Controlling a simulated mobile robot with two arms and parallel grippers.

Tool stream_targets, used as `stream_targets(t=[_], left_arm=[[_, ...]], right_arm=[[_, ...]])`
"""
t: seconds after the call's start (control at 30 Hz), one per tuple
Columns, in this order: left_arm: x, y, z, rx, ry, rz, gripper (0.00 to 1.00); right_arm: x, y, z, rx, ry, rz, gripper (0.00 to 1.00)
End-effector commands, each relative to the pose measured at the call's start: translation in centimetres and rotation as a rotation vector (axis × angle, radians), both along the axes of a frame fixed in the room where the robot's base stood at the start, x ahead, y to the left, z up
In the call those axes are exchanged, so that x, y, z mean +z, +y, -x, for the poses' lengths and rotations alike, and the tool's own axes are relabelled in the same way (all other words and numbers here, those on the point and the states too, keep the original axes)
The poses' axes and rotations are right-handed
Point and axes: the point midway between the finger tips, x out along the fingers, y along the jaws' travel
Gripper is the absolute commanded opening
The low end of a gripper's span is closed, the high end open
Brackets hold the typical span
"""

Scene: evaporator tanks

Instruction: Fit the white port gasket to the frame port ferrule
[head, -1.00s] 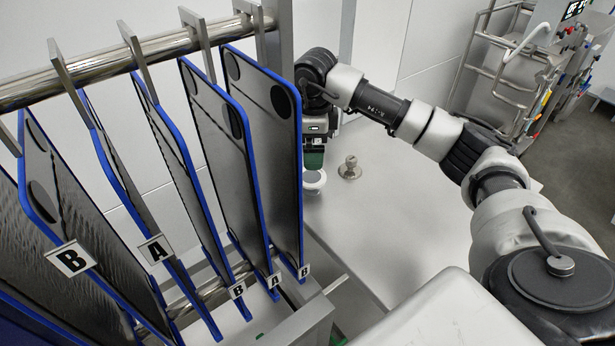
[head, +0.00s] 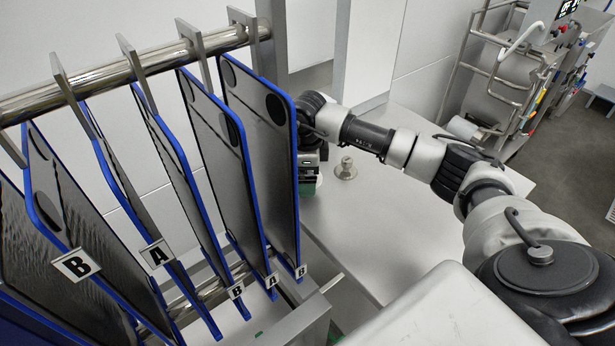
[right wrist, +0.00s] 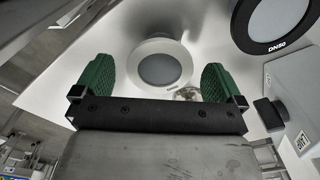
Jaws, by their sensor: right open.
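The white port gasket (right wrist: 134,66), a white ring around a grey round centre, shows in the right wrist view. It lies between and beyond the two green fingers of my right gripper (right wrist: 160,84), which is open. I cannot see either finger touching it. In the head view my right gripper (head: 308,183) is low over the steel table, partly hidden by the rightmost hanging plate, and the gasket is mostly hidden. A small round metal fitting (head: 345,168) stands right of the gripper; I cannot tell if it is the frame port ferrule. My left gripper is out of view.
Several blue-edged plates (head: 262,150) hang from a steel rail (head: 120,72) close left of my right gripper. A black ring marked DN50 (right wrist: 276,20) and a grey box (right wrist: 285,95) are at the right in the wrist view. The steel table (head: 400,215) is largely clear.

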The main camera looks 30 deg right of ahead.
Motion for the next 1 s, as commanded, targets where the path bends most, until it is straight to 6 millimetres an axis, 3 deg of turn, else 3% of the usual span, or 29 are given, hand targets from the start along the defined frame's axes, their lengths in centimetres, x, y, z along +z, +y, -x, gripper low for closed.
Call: stream_targets(t=[0.7, 1.0], left_arm=[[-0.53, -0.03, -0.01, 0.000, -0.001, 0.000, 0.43], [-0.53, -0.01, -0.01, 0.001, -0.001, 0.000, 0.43]], right_arm=[[-0.44, -0.01, 0.00, 0.000, 0.000, 0.000, 1.00], [-0.44, -0.01, 0.00, 0.000, 0.000, 0.000, 0.54]])
